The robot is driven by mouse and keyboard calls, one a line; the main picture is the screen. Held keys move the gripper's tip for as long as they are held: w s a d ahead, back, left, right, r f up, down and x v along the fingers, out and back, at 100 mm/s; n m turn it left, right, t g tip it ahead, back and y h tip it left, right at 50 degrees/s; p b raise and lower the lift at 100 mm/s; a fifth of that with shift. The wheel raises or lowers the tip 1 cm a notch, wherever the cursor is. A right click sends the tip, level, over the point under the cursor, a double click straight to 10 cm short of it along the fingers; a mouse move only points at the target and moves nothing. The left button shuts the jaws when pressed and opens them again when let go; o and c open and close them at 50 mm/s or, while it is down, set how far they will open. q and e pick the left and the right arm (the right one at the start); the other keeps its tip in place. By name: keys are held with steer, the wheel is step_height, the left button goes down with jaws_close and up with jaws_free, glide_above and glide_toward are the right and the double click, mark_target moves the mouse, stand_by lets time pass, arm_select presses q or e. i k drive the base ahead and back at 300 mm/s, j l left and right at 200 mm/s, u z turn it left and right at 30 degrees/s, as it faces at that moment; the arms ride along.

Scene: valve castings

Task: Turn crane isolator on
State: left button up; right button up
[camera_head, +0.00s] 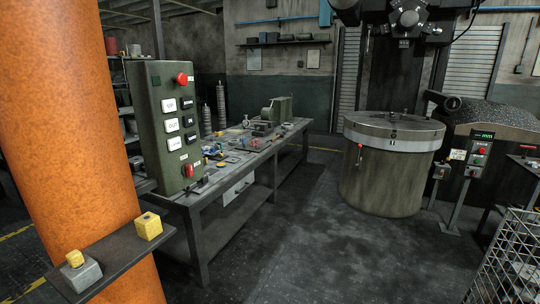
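A grey-green control box (166,128) stands upright at the left, just behind the orange column. It has rows of white and black push buttons. A red round button (182,78) sits at its upper right, and a red switch or knob (188,170) is at its lower end. I cannot read a label naming the crane isolator, nor tell whether the red switch is on or off. Neither of my grippers shows in the head view.
An orange column (85,110) carries a dark shelf (112,262) with a yellow block (148,226) and a grey box with a yellow knob (82,272). A cluttered workbench (236,168) stands behind. A large drum (385,180) and a wire basket (510,262) are right. The middle floor is clear.

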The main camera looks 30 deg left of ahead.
mark_target(187, 170)
steer(key=i+l+u, duration=0.15)
steer(key=i, duration=0.3)
steer(key=i+u, duration=0.1)
steer(key=i, duration=0.4)
steer(key=i+l+u, duration=0.15)
steer(key=i, duration=0.3)
steer(key=l, duration=0.1)
